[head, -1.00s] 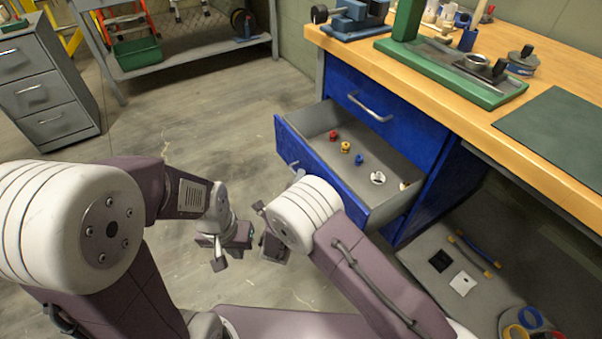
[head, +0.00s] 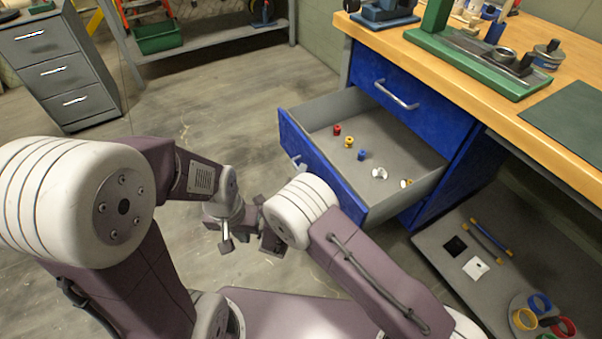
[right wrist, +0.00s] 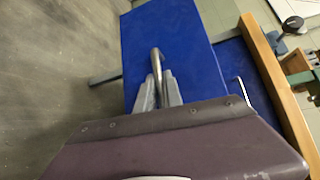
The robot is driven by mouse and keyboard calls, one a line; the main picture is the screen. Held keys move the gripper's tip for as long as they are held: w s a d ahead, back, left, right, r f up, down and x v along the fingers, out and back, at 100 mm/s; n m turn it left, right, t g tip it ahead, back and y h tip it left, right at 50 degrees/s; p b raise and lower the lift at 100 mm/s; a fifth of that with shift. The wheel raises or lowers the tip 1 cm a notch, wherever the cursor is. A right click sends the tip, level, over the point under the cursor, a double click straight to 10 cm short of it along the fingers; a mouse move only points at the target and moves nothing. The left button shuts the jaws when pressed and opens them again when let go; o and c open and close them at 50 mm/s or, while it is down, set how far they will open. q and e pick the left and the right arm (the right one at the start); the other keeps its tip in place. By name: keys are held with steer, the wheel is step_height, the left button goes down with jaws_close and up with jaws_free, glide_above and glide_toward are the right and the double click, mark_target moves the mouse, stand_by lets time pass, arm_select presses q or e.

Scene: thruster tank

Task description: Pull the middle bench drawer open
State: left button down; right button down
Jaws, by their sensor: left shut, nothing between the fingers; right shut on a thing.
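The middle bench drawer (head: 322,170) has a blue front and stands well out from the bench, with its grey inside showing. Its silver handle (right wrist: 156,60) is between the fingers of my right gripper (right wrist: 158,88) in the right wrist view, and the gripper is shut on it. In the head view my right arm's white joint hides most of that grip; only a bit of the handle (head: 297,161) shows. My left gripper (head: 226,244) is shut and empty, above the floor to the left of the drawer.
Small red, yellow, blue and white parts lie in the drawer. The closed top drawer (head: 425,108) is above it. The wooden bench top (head: 450,75) holds tools. A low grey shelf (head: 455,295) with parts is at right. The floor (head: 235,110) left of the drawer is clear.

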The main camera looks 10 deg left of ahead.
steer(key=c, duration=1.5)
jaws_free()
